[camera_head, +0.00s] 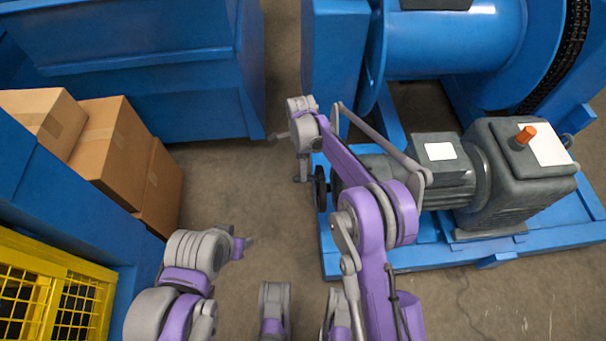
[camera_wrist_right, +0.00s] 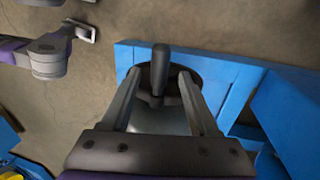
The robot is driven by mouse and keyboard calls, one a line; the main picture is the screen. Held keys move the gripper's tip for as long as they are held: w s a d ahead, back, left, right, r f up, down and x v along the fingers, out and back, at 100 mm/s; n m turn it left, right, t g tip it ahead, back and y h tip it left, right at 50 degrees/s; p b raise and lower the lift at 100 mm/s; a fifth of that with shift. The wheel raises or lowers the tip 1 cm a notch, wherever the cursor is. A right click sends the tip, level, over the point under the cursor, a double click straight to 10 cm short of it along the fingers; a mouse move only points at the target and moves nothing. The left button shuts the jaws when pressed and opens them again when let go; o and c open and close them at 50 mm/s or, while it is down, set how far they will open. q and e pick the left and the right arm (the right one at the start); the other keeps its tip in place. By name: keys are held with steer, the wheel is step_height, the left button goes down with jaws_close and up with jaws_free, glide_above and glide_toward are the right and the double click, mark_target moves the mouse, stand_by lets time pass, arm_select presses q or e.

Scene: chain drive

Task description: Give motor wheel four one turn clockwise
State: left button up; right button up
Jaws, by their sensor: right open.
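The motor wheel (camera_head: 320,188) is a dark disc on the left end of the grey motor (camera_head: 450,175), seen nearly edge-on in the head view. In the right wrist view the wheel (camera_wrist_right: 195,72) is a dark disc with a grey handle (camera_wrist_right: 159,70) standing out from it. My right gripper (camera_wrist_right: 161,77) is open, with one finger on each side of the handle; I cannot tell whether they touch it. In the head view my right gripper (camera_head: 303,160) is just left of the wheel. My left gripper (camera_head: 240,247) is low and away from the wheel; its jaw state is unclear.
The motor stands on a blue frame (camera_head: 480,255), with a large blue drum (camera_head: 450,45) and black chain (camera_head: 570,45) behind. Cardboard boxes (camera_head: 115,150) and a yellow mesh guard (camera_head: 50,290) are at the left. Bare floor (camera_head: 230,190) lies between the boxes and the frame.

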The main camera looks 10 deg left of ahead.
steer(key=shift+s+d+f, duration=0.1)
steer(key=shift+s+f, duration=0.1)
steer(key=shift+f, duration=0.6)
steer(key=shift+s+f, duration=0.15)
steer(key=shift+f, duration=0.65)
jaws_close()
